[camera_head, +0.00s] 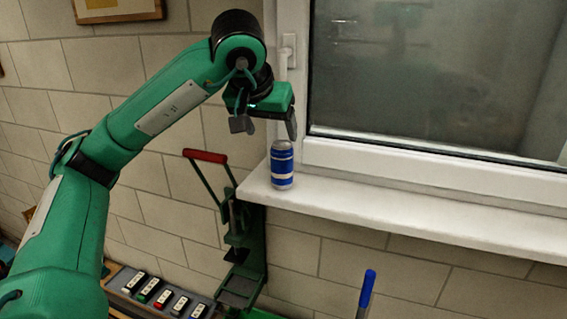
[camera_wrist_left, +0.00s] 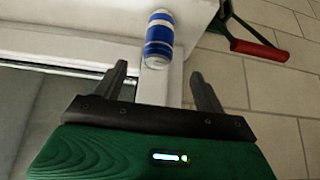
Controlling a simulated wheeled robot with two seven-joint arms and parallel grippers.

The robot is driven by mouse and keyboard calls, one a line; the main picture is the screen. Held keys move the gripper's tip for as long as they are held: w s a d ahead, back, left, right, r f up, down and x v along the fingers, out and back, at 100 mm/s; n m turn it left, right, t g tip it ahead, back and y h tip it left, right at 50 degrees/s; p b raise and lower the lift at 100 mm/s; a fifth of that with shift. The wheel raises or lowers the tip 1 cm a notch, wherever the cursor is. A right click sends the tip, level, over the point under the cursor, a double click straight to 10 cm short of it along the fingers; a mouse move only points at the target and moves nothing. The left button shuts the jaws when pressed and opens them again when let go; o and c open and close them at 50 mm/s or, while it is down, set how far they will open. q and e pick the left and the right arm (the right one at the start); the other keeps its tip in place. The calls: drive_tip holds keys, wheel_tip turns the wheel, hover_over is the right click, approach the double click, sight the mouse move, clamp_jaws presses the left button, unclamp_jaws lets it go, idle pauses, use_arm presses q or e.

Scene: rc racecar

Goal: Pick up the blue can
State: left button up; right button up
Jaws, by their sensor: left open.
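The blue can (camera_head: 282,166), blue with white bands and a silver top, stands upright on the left end of the white window sill. My left gripper (camera_head: 266,130) is open and empty, just above the can and slightly to its left in the head view. In the left wrist view the can (camera_wrist_left: 159,36) shows beyond the two spread fingers of my left gripper (camera_wrist_left: 164,82), roughly in line with the gap between them and apart from both. My right gripper is not seen.
The window sill (camera_head: 420,217) runs clear to the right of the can, below the window frame (camera_head: 400,158). A green press with a red handle (camera_head: 205,156) stands left of the sill's end. A tray of small coloured items (camera_head: 158,292) and a blue-topped object (camera_head: 367,288) are lower down.

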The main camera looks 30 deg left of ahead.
sight(282, 155)
use_arm(q)
drive_tip(key=p+x, duration=0.1)
drive_tip(key=x, duration=0.5)
drive_tip(key=shift+w+f+p, duration=0.1)
drive_tip(key=shift+w+p, duration=0.05)
drive_tip(key=shift+p, duration=0.35)
drive_tip(key=p+x, duration=0.2)
drive_tip(key=x, duration=0.2)
drive_tip(key=shift+w+p, duration=0.2)
drive_tip(key=shift+p, duration=0.15)
drive_tip(key=shift+w+a+f, duration=0.1)
drive_tip(key=shift+w+f, duration=0.1)
drive_tip(key=shift+f, duration=0.05)
drive_tip(key=c, duration=1)
